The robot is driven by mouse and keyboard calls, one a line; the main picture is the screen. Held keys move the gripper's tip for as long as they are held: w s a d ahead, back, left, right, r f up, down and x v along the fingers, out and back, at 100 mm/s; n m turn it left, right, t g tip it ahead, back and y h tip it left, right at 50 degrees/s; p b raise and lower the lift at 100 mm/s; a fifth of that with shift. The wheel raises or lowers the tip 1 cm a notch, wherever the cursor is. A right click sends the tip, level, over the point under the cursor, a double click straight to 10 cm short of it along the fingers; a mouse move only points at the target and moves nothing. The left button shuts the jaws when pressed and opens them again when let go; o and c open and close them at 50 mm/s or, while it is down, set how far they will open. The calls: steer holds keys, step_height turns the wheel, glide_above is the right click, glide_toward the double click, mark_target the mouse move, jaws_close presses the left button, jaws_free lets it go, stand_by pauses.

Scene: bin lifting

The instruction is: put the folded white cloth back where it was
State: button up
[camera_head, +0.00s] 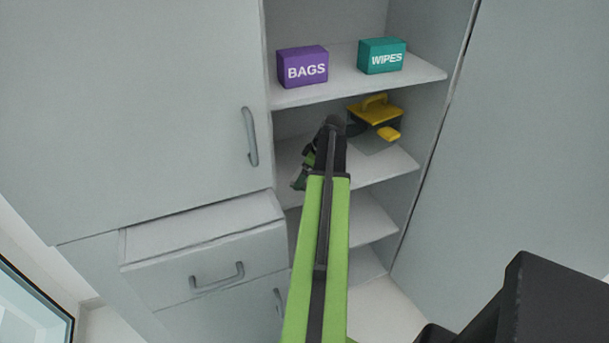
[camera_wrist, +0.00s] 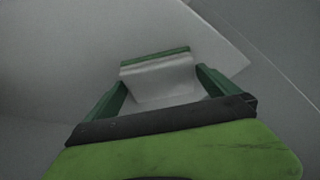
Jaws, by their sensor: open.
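In the wrist view, a pale white piece with a green band along its far edge (camera_wrist: 158,78) lies between my gripper's fingers; it looks like the folded white cloth. My gripper (camera_wrist: 163,84) is open, with one green finger on each side of it. I cannot tell whether the fingers touch it. In the head view, my gripper (camera_head: 300,174) is at the left part of the shelf (camera_head: 385,168) below the boxes. The cloth cannot be made out there, and my arm covers part of that shelf.
A yellow-lidded container (camera_head: 377,112) stands right of my arm on the same shelf. A drawer (camera_head: 208,262) stands pulled out at lower left. Cabinet sides bound the shelves.

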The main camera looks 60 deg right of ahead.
steer(key=p+v, duration=0.5)
steer(key=v, duration=0.1)
steer(key=shift+s+r, duration=0.1)
steer(key=shift+s, duration=0.15)
steer(key=s+d, duration=0.1)
steer(key=s, duration=1)
steer(key=shift+d+f, duration=0.35)
steer(key=shift+f, duration=0.1)
